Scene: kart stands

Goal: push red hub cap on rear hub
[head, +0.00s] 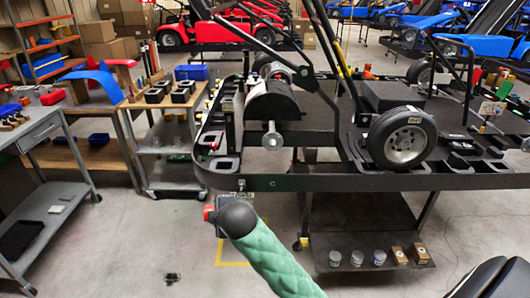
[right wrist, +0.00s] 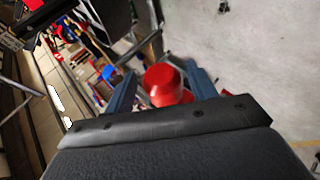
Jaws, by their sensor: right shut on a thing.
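The red hub cap (right wrist: 165,82) sits between the two fingers of my right gripper (right wrist: 163,90) in the right wrist view. In the head view, my right gripper (head: 211,214) is small and partly hidden by its dark wrist, with red (head: 208,214) showing at its tip. It is in front of and below the stand's front left corner, apart from the kart. A bare silver hub (head: 271,137) shows on the kart's left end, above and to the right of the gripper. A wheel with a silver centre (head: 405,143) is further right. My left gripper is not in view.
The kart stand's black front rail (head: 350,181) lies between my gripper and the kart. Cans and small boxes stand on its lower shelf (head: 362,246). A grey cart (head: 172,177) and a workbench (head: 38,140) are at left.

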